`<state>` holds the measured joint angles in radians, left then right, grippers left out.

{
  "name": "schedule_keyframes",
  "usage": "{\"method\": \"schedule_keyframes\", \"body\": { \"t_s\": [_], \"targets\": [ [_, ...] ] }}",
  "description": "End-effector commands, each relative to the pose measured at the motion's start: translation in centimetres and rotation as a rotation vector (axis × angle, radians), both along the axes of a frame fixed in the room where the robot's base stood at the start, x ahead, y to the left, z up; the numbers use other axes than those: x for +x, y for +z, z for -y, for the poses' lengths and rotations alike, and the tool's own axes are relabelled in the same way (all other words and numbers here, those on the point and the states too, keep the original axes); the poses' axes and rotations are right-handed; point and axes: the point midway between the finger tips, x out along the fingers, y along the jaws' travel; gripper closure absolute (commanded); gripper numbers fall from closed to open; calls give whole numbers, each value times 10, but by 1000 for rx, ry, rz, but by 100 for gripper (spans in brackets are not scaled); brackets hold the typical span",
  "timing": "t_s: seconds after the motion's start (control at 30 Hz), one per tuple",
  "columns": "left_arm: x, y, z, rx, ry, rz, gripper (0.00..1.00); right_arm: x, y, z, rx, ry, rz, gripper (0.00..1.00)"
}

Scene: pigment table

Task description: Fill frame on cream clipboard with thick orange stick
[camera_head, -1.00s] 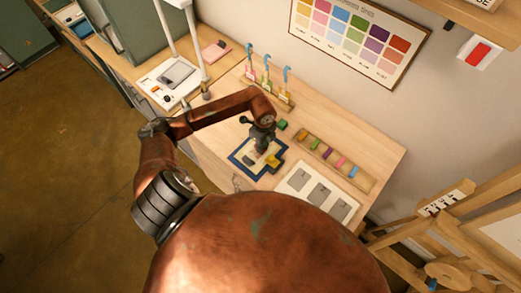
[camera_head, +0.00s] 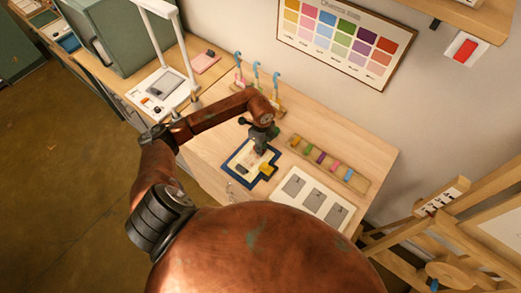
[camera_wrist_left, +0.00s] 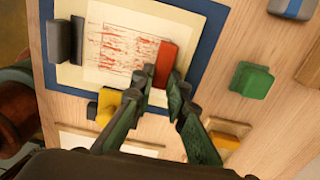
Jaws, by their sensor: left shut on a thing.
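My left gripper (camera_wrist_left: 158,90) is shut on a thick orange-red stick (camera_wrist_left: 165,64). The stick is at the right part of the drawn frame (camera_wrist_left: 128,54); I cannot tell whether it touches the paper. Red-orange strokes cover much of the frame, with pale gaps between them. The cream clipboard (camera_wrist_left: 68,78) lies on a dark blue mat (camera_wrist_left: 208,42), with a dark clip (camera_wrist_left: 62,42) at its left. In the head view my left gripper (camera_head: 260,149) is over the clipboard (camera_head: 240,160). My right gripper is not in view.
A yellow block (camera_wrist_left: 107,104) lies by the clipboard's lower edge. A green block (camera_wrist_left: 250,80) stands right of the mat. A tray (camera_head: 358,182) of coloured sticks, a board with grey panels (camera_head: 334,214) and a rack of blue-topped tools (camera_head: 257,75) stand around.

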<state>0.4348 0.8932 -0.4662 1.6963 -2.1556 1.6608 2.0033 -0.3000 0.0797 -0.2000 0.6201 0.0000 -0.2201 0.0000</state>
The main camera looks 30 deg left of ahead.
Motion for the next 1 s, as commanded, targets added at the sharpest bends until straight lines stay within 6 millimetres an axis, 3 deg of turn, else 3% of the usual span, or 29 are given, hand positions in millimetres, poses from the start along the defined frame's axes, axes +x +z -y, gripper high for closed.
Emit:
{"method": "schedule_keyframes", "body": {
  "t_s": [1.0],
  "targets": [
    [-50, -1, -5, 2, 1, -3, 100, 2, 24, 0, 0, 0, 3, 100]
  ]
}}
